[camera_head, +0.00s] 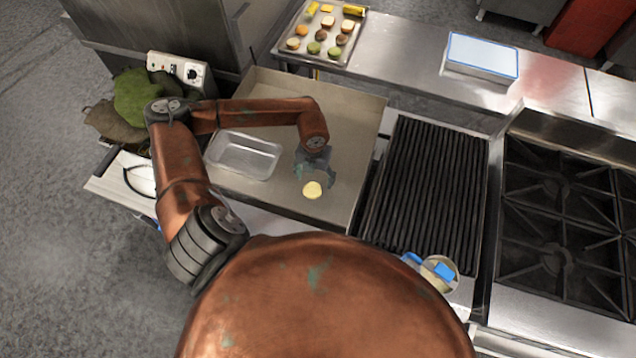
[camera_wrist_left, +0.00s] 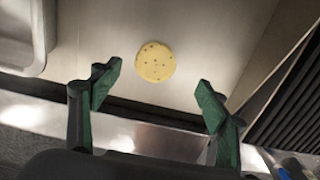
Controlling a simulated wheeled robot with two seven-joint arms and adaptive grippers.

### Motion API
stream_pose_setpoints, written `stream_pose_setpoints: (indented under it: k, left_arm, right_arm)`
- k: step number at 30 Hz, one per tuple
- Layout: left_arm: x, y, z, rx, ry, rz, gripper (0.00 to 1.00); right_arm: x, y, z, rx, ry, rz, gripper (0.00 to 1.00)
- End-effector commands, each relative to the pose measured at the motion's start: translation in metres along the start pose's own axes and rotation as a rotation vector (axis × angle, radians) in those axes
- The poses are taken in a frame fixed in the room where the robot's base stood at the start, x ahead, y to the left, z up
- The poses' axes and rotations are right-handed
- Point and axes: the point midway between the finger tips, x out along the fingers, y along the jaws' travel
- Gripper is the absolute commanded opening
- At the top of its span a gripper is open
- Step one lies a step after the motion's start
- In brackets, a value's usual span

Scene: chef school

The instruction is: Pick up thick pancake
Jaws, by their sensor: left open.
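The thick pancake (camera_head: 312,190) is a small pale yellow disc lying flat on the steel griddle (camera_head: 350,130). No contact with the pancake shows. My right gripper is not in view.
A metal pan (camera_head: 243,155) sits left of the pancake on the griddle. A black ribbed grill (camera_head: 428,185) lies to the right, then burners (camera_head: 560,220). A tray of small food pieces (camera_head: 345,55) stands at the back. Griddle around the pancake is clear.

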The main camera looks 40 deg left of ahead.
Motion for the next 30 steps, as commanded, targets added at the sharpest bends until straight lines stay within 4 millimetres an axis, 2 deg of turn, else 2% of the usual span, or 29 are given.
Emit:
stream_pose_setpoints:
  k: [8,15,23,30]
  left_arm:
    - [0.03,0.003,-0.004,-0.002,0.003,0.002,0.69]
    - [0.062,0.004,-0.003,0.001,0.0,0.001,0.69]
    - [0.066,0.004,-0.003,0.002,-0.001,0.001,0.69]
    - [0.066,0.004,-0.003,0.002,-0.001,0.001,0.54]
  right_arm:
    - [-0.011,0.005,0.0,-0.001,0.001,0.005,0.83]
    - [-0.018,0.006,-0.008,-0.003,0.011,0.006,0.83]
    - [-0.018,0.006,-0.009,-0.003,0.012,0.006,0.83]
    - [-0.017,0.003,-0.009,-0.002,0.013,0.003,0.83]
